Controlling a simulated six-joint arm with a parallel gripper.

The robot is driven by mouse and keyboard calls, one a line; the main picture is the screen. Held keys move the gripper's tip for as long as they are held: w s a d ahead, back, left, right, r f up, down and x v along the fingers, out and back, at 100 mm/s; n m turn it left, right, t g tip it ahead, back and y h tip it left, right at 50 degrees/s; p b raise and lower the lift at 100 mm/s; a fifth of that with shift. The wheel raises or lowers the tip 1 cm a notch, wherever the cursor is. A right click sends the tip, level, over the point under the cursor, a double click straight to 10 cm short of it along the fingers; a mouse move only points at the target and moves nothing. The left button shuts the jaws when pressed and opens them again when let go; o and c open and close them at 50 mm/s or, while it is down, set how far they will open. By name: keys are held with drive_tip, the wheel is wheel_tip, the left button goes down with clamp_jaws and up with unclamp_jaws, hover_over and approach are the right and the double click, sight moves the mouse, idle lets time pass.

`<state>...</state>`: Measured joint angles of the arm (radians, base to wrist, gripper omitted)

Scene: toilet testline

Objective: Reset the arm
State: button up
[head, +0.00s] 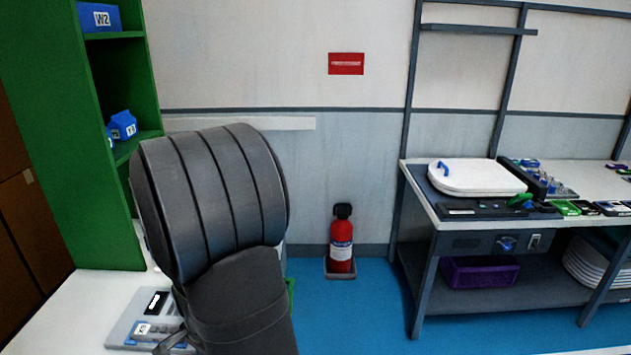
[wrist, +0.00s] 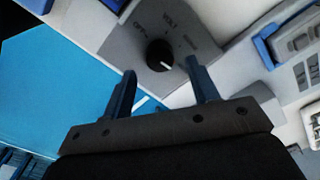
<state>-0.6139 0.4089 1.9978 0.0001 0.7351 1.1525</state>
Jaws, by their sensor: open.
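My gripper (wrist: 160,68) shows in the wrist view with its two blue fingers apart and nothing held between them. Beyond the fingertips is a black round knob (wrist: 159,54) with a white pointer mark, on a grey panel (wrist: 196,45) lettered "OFF" and "VOLT". I cannot tell how far the fingertips are from the knob. In the head view my dark arm fills the lower left and largely hides the gripper. A grey device (head: 125,331) lies on the white bench beside the arm.
A green shelf (head: 112,200) with blue boxes stands at the left. A red fire extinguisher (head: 341,240) stands on the blue floor by the wall. At the right, a workbench (head: 420,196) carries a white toilet lid (head: 475,177), with a purple bin (head: 480,273) below.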

drive_tip(key=shift+f, duration=1.6)
wheel_tip(320, 180, up, 18)
drive_tip(key=f, duration=0.1)
wheel_tip(320, 180, down, 17)
drive_tip(key=shift+f, duration=0.1)
drive_tip(key=n, duration=1.2)
drive_tip(key=shift+n, duration=2)
